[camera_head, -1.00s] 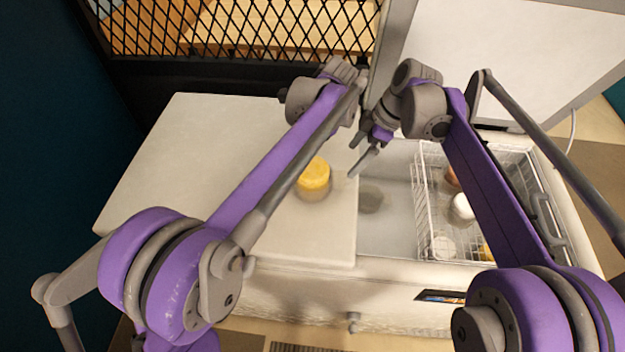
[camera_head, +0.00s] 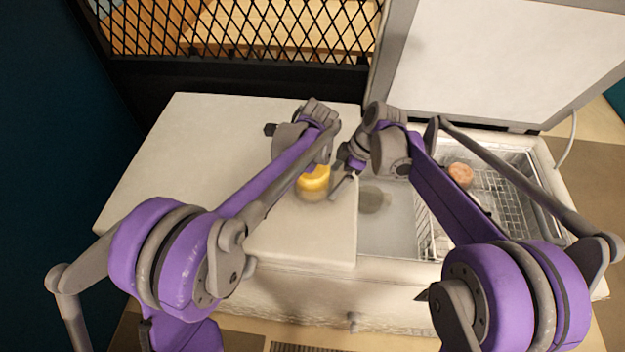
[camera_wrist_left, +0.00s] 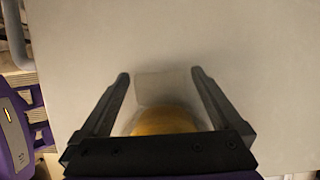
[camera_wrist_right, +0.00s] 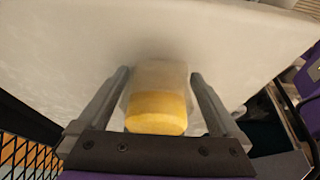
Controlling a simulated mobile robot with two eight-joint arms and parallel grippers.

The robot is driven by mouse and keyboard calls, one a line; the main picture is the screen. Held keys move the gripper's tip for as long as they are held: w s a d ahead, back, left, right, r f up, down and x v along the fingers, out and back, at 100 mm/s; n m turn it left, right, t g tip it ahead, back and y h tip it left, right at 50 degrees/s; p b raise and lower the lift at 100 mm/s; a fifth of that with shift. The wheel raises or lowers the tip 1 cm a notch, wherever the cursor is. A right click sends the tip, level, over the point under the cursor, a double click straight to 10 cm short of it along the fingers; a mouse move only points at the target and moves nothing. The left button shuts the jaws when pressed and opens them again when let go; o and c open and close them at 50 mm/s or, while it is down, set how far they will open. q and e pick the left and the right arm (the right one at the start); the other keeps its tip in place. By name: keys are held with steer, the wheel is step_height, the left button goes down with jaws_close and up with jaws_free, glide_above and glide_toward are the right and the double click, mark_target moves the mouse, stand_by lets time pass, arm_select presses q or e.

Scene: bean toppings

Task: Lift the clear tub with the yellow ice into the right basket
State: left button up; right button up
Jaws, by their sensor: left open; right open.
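The clear tub with the yellow ice (camera_head: 313,182) stands on the white closed lid left of the open freezer bay. In the right wrist view the tub (camera_wrist_right: 157,105) lies between the open fingers of my right gripper (camera_wrist_right: 160,95); I cannot tell whether they touch it. In the left wrist view its yellow part (camera_wrist_left: 165,122) shows low between the open fingers of my left gripper (camera_wrist_left: 160,90). In the head view my right gripper (camera_head: 342,172) is beside the tub on its right. The right basket (camera_head: 513,190), white wire, sits in the open bay, partly hidden by my right arm.
A round orange-brown item (camera_head: 461,174) lies in the basket. The closed lid (camera_head: 190,150) has free room to the left. The raised freezer lid (camera_head: 500,60) stands behind the bay. A black mesh barrier (camera_head: 240,35) is at the back.

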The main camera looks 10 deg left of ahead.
arm_select(q)
steer(key=shift+a+f, duration=0.1)
steer(key=shift+f, duration=0.05)
arm_select(e)
steer(key=shift+f, duration=0.15)
arm_select(q)
steer(key=c, duration=1.4)
arm_select(e)
steer(key=c, duration=1.4)
